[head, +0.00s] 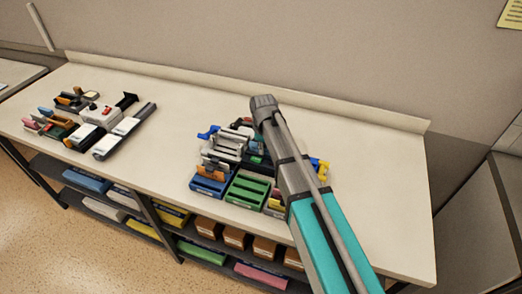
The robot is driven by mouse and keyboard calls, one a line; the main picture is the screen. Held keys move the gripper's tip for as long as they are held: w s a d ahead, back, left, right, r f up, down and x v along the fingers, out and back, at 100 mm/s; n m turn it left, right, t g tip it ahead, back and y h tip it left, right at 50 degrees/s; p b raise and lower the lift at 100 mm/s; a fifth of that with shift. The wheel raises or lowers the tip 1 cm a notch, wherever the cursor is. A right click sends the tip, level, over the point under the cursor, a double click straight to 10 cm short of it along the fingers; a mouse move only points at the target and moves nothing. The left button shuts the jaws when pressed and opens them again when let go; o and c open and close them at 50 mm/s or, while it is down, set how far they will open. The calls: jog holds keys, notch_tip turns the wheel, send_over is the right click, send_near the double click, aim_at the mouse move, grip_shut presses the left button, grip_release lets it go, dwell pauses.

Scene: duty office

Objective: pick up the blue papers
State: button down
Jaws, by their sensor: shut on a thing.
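A flat blue stack (88,180), which looks like blue papers, lies on the shelf under the counter at the left. A blue tray (208,187) stands at the front left of the right-hand cluster on the counter. A small blue piece (209,132) shows at the back left of that cluster. I cannot tell which of these are the blue papers. My arm reaches from the lower right up over the right-hand cluster and hides part of it. I cannot make out my gripper or anything in it; my arm covers that area.
A green tray (247,188) stands beside the blue tray. Another cluster with a white device (101,115) stands at the left of the counter (178,125). The counter between the clusters is clear. The shelf holds yellow, green and pink stacks and several orange-brown boxes (235,237). A wall stands behind.

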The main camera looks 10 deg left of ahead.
jog(key=shift+r, duration=0.15)
notch_tip(320, 180, up, 3)
jog(key=p, duration=0.3)
jog(key=s+d+r+p, duration=0.5)
jog(key=s+r+p, duration=0.4)
jog(key=s, duration=0.4)
jog(key=shift+r+p, duration=0.35)
jog(key=shift+p, duration=0.2)
jog(key=shift+f, duration=0.1)
